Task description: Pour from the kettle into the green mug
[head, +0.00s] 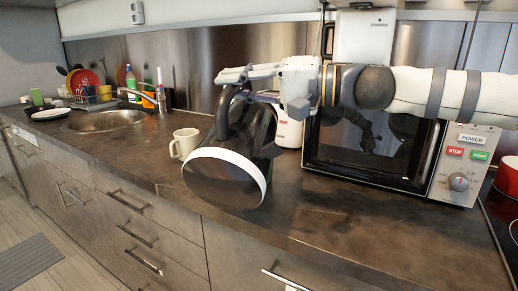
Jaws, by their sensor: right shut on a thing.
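The dark kettle (228,172) is in the middle of the head view, strongly tilted, with its round black underside and white rim facing me. My right gripper (234,77) is at the kettle's handle (222,113) and shut on it. The spout is hidden behind the body, and I cannot see any liquid. A pale, cream-looking mug (185,144) stands upright on the counter just left of the kettle. A small green cup-like thing (37,97) stands far off at the left end of the counter. My left gripper is not in view.
A microwave (370,150) stands right of the kettle, with a white container (289,130) between them. A sink (105,121), tap and dish rack (93,99) are at the left. The brown counter (330,215) is clear in front of the microwave.

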